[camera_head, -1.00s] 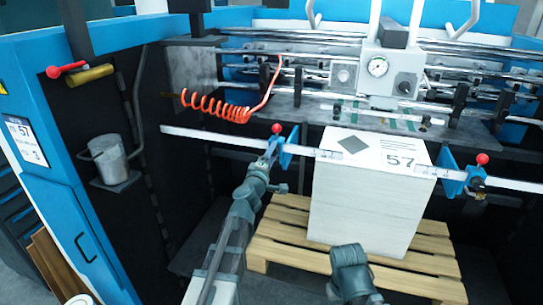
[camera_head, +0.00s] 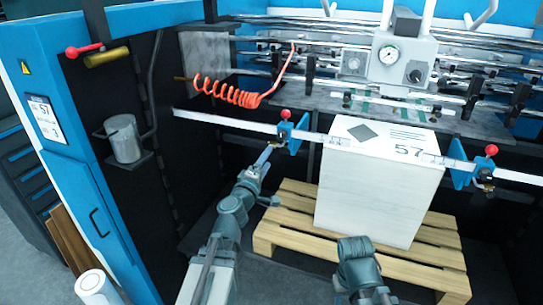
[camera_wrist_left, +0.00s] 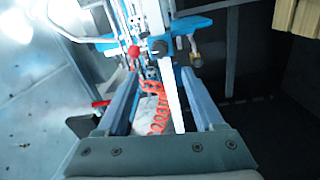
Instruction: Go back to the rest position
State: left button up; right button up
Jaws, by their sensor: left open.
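My left gripper (camera_head: 268,178) is open and empty in the head view, below and left of the left blue clamp (camera_head: 292,134) with its red knob. In the left wrist view my left gripper (camera_wrist_left: 159,80) shows two spread fingers. The red coiled hose (camera_wrist_left: 157,117) and a pale bar (camera_wrist_left: 170,95) appear between them, beyond the fingers. A grey part of my right arm shows at the bottom of the head view. My right gripper does not show.
A white stack marked 57 (camera_head: 372,200) stands on a wooden pallet (camera_head: 285,232). A pale rail (camera_head: 235,128) crosses in front of the machine. The right blue clamp (camera_head: 464,173) is beside the stack.

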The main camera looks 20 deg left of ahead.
pick_arm(q)
jog(key=shift+s, duration=0.65)
jog(key=s+d+f+m+g+h, duration=0.3)
jog(key=d+f+m, duration=0.15)
jog(key=d, duration=0.35)
jog(key=s+d+f+m+g+h, duration=0.25)
jog(key=d+f+m+g, duration=0.2)
jog(key=d, duration=0.35)
jog(key=s+d+f+m+g+h, duration=0.3)
jog(key=d+m, duration=0.3)
jog(key=d, duration=0.2)
jog(key=s+d+f+m+g+y, duration=0.2)
jog(key=s+f+m+g+y, duration=0.1)
jog(key=s+f+g, duration=0.3)
jog(key=s+a+f+m+g+y, duration=0.1)
jog(key=s+a+f+g+y, duration=0.1)
jog(key=s+a+f+y, duration=0.3)
jog(key=s+a+y, duration=0.2)
jog(key=s+y, duration=0.1)
jog(key=s, duration=0.1)
jog(key=shift+s+a+f+m, duration=0.15)
jog(key=shift+s+m, duration=0.15)
jog(key=shift+s, duration=0.05)
